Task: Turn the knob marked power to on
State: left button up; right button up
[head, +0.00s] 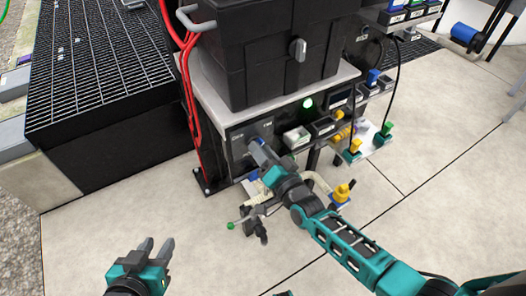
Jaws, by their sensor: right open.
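The dark control panel (238,143) is on the front of the stand below the black tote. My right gripper (258,149) reaches up to the panel face with its fingertips at or very close to it. It is open. The power knob cannot be made out; the gripper's fingers cover that part of the panel, and its markings are too small to read. I cannot tell whether the fingers touch the knob. My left gripper (156,247) is open and empty, low over the floor at the lower left.
The black tote (265,55) with a grey latch (297,50) stands on top. A green light (307,103) glows on the stand's front. Red hoses (188,85) run down its left side. A valve with a green tip (230,226) is below. The floor at lower left is clear.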

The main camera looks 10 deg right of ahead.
pick_arm(q)
jog(key=shift+s+a+r+p, duration=0.2)
jog(key=shift+s+a+p, duration=0.15)
jog(key=shift+p, duration=0.65)
pick_arm(e)
jog(key=v, duration=1.3)
pick_arm(q)
jog(key=shift+w+r, duration=0.1)
pick_arm(e)
jog(key=shift+r, duration=0.1)
pick_arm(q)
jog(key=shift+y, duration=0.5)
jog(key=r+p, duration=0.1)
jog(key=p, duration=0.1)
jog(key=a+r+p, duration=0.1)
jog(key=p, duration=0.1)
jog(key=a+r+p, duration=0.1)
jog(key=p, duration=0.1)
jog(key=shift+s+a+r, duration=0.15)
jog(key=shift+s+r, duration=0.25)
pick_arm(e)
jog(key=s+d+r+n+g+h, duration=0.2)
jog(key=s+r+n+g, duration=0.1)
jog(key=s+n+g, duration=0.3)
jog(key=s+n, duration=0.1)
jog(key=n, duration=0.1)
jog(key=shift+s+r+n+h, duration=0.15)
jog(key=shift+r+n+h, duration=0.15)
